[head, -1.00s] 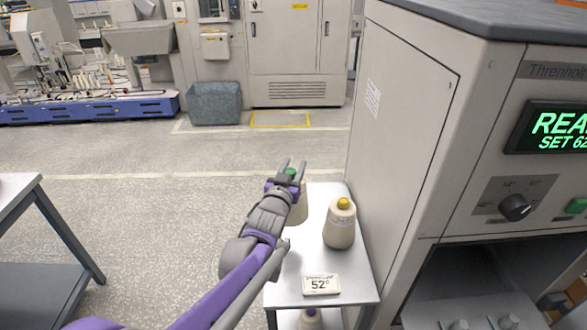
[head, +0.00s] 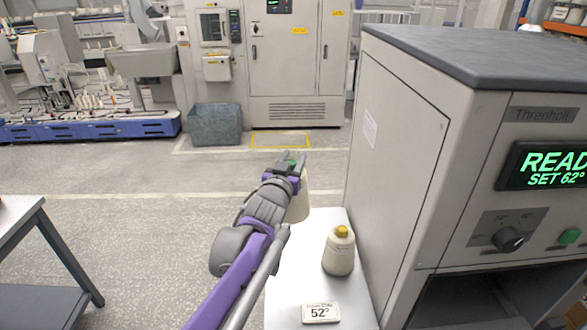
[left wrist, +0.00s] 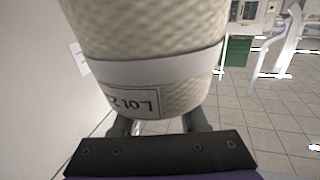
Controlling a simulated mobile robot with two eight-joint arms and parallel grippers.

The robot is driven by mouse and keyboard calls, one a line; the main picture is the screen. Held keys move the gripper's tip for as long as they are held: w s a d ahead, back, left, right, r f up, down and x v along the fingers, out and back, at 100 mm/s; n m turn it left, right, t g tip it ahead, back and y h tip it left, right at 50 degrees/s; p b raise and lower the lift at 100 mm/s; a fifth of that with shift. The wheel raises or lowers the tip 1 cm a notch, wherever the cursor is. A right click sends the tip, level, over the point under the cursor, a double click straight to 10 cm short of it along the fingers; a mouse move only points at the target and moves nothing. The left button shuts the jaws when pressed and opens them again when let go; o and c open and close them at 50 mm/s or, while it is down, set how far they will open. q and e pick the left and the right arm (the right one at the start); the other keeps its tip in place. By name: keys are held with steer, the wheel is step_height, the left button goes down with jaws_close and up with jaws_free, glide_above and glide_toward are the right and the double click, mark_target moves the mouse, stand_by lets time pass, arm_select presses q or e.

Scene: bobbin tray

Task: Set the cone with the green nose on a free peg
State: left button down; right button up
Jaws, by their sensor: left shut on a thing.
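The cone with the green nose (head: 302,202) is in my left gripper (head: 290,160), which is shut on it near the top. In the head view the gripper hides part of the cone. The cone appears upright and raised over the far end of the white stand (head: 290,270). In the left wrist view the cone's cream wound body (left wrist: 150,35) fills the top, with a pale band and a printed lot label. My right gripper is not in view. No peg is clearly seen.
A cone with a yellow nose (head: 339,252) stands on the white stand behind a "52°" card (head: 320,312). Right of the stand is a large grey machine (head: 400,150) with a lit display (head: 548,165) and an opening below.

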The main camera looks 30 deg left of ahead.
arm_select(q)
steer(key=shift+r, duration=3.5)
